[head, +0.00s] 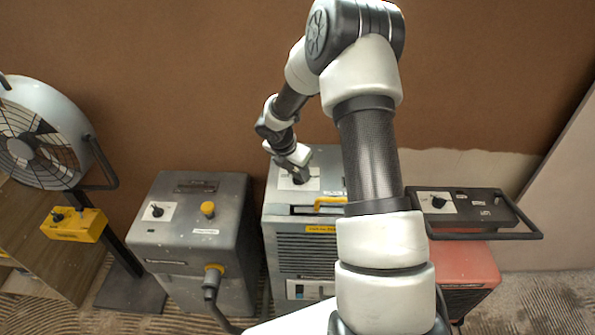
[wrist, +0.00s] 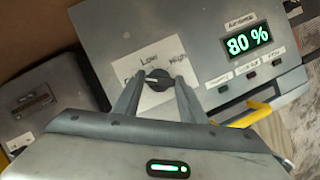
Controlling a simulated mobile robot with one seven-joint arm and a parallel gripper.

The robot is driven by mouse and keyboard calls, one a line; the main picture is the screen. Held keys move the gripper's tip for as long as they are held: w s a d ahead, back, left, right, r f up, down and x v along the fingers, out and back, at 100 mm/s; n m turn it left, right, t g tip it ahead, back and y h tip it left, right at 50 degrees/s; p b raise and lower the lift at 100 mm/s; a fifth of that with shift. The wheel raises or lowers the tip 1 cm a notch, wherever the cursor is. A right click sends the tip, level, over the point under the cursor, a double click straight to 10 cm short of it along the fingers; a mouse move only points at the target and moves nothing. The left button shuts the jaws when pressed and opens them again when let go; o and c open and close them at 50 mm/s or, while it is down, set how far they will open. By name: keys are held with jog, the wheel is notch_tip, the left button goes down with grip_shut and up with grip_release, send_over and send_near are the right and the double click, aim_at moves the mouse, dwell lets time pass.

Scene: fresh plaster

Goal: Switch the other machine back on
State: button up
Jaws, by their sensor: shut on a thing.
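A grey machine (head: 305,222) with a louvred front and a yellow handle stands in the middle. It also shows in the wrist view (wrist: 205,30), with a lit green display (wrist: 248,40) reading 80 %. Its black dial knob (wrist: 157,76) sits on a white plate marked Low and High; a third label at the left is partly hidden by a finger. My gripper (wrist: 156,82) is shut on this knob, one finger on each side. In the head view my gripper (head: 300,178) is at the machine's top. The knob's exact setting is hard to read.
A dark grey machine (head: 190,235) with a dial and yellow button stands left. A red machine (head: 470,265) with a black panel and handle stands right, partly behind my arm. A fan (head: 40,135) with a yellow control box (head: 74,224) is far left. A brown wall stands behind.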

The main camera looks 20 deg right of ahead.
jog(key=m, duration=0.1)
jog(key=m+g, duration=0.1)
jog(key=m, duration=0.1)
jog(key=m+g, duration=0.1)
jog(key=m, duration=0.1)
jog(key=shift+w+a+h+b, duration=0.15)
jog(key=shift+w+h+b, duration=0.1)
jog(key=shift+h+b, duration=0.15)
jog(key=m+g, duration=0.1)
jog(key=m, duration=0.2)
jog(key=m+g+b, duration=0.1)
jog(key=m, duration=0.2)
jog(key=shift+w+m, duration=0.2)
jog(key=shift+m, duration=0.2)
jog(key=m, duration=0.2)
jog(key=m+g+y+b, duration=0.1)
jog(key=m, duration=0.1)
jog(key=m+g, duration=0.1)
jog(key=m, duration=0.1)
jog(key=shift+w+d+y, duration=0.15)
jog(key=shift+d+y, duration=0.1)
jog(key=shift+y, duration=0.15)
jog(key=m+y, duration=0.1)
jog(key=m, duration=0.1)
jog(key=m+g+y+b, duration=0.1)
jog(key=m, duration=0.2)
jog(key=shift+d+m, duration=0.15)
jog(key=shift+m, duration=0.15)
jog(key=o, duration=1.1)
jog(key=shift+c, duration=0.2)
